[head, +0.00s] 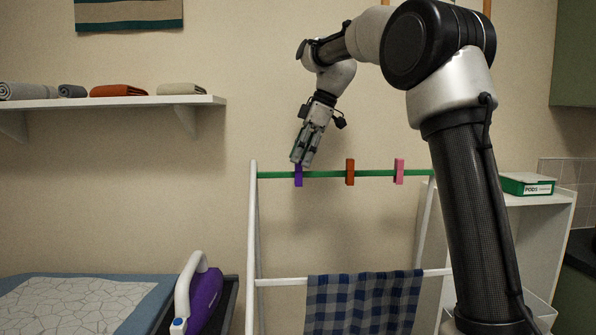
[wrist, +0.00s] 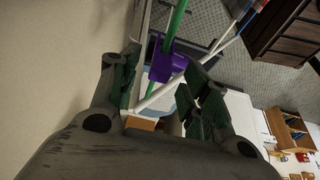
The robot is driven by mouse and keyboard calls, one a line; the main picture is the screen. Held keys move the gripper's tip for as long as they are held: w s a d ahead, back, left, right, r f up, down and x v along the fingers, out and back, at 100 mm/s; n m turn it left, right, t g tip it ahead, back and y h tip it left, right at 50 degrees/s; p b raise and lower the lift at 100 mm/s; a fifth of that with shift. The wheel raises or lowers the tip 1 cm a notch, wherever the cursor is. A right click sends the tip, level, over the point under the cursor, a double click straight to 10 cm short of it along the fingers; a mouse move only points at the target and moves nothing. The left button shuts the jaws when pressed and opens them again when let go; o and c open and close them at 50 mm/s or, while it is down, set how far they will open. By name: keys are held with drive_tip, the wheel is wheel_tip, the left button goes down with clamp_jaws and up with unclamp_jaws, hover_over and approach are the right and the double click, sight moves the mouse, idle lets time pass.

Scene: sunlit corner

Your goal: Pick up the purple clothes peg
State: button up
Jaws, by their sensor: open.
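The purple clothes peg (head: 298,176) is clipped on the green top rail (head: 325,174) of a white drying rack, left of the other pegs. My gripper (head: 303,163) is directly above it in the head view, pointing down. In the wrist view the purple peg (wrist: 168,66) sits on the green rail (wrist: 177,22), just beyond the fingertips and between their lines. My gripper (wrist: 160,85) is open and empty there. Whether a fingertip touches the peg cannot be told.
An orange-brown peg (head: 350,172) and a pink peg (head: 399,171) are on the same rail to the right. A checked cloth (head: 362,303) hangs on the lower bar. A purple iron (head: 206,296) stands at the lower left. A shelf with folded towels (head: 120,90) is on the wall.

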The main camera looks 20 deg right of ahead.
sight(298, 173)
drive_tip(key=shift+x, duration=1.35)
drive_tip(key=c, duration=0.8)
drive_tip(key=shift+r, duration=0.1)
